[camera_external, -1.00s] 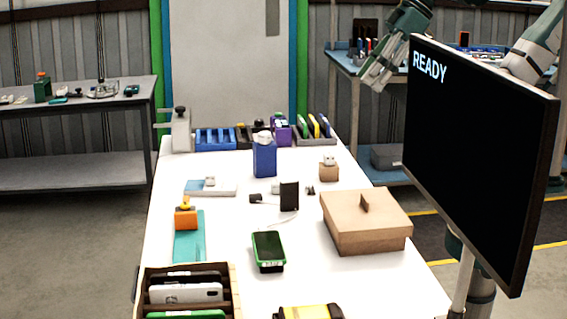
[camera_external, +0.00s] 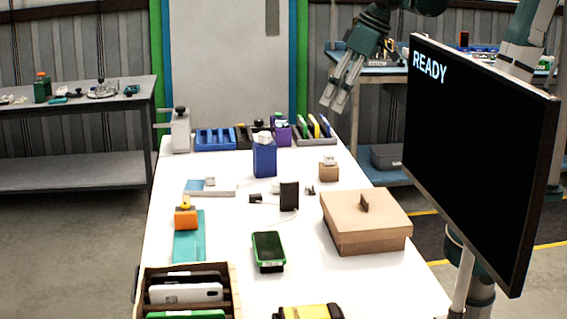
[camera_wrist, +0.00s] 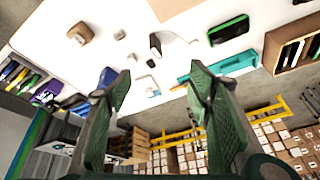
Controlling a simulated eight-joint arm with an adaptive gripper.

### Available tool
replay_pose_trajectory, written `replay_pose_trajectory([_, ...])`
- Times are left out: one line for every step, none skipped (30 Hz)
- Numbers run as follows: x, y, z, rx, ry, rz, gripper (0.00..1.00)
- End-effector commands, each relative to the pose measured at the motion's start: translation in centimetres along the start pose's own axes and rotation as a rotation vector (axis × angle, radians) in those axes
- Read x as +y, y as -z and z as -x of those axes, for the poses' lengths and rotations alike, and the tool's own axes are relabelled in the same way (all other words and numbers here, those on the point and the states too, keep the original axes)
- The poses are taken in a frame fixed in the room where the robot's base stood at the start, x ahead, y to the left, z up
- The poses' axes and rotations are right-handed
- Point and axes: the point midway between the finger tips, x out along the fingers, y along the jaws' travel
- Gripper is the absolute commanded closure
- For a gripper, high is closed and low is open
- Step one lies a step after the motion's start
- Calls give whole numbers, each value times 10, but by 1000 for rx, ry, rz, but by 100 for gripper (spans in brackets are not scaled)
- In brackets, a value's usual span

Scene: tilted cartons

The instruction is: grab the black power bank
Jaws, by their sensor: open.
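A small black upright block (camera_external: 289,195), which looks like the black power bank, stands near the middle of the white table with a thin cable beside it. The wrist view shows it as a dark block (camera_wrist: 155,44) beyond the fingers. My gripper (camera_external: 332,104) is open and empty, in the air past the table's far right edge, well away from the block. Its two spread green fingers also show in the wrist view (camera_wrist: 160,74). A black slab with a green rim (camera_external: 268,249) lies nearer the front.
A lidded cardboard box (camera_external: 345,228) stands on the right of the table (camera_external: 225,260). A blue box (camera_external: 264,160) stands behind the black block, with racks at the back. A wooden crate (camera_external: 233,290) is front left. A large monitor (camera_external: 478,160) stands at the right.

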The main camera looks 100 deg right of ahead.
Motion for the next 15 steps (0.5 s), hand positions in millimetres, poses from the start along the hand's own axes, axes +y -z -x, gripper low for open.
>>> replay_pose_trajectory([-2, 2, -8, -6, -11, -23, 49])
replay_pose_trajectory([-2, 4, -11, -10, -19, -40, 49])
replay_pose_trajectory([-3, 6, -16, -14, -29, -61, 49])
replay_pose_trajectory([-4, 7, -20, -17, -36, -77, 49])
replay_pose_trajectory([-4, 8, -24, -21, -44, -94, 49])
replay_pose_trajectory([-5, 10, -29, -25, -55, -116, 49])
replay_pose_trajectory([-5, 11, -33, -27, -63, -131, 49])
replay_pose_trajectory([-6, 12, -37, -29, -71, -148, 49])
replay_pose_trajectory([-6, 14, -42, -33, -82, -170, 49])
replay_pose_trajectory([-7, 14, -46, -35, -90, -186, 49])
replay_pose_trajectory([-8, 15, -50, -37, -97, -203, 49])
replay_pose_trajectory([-8, 17, -56, -40, -108, -225, 49])
replay_pose_trajectory([-9, 18, -60, -42, -117, -240, 49])
replay_pose_trajectory([-9, 19, -64, -43, -126, -257, 49])
replay_pose_trajectory([-10, 20, -69, -44, -137, -279, 49])
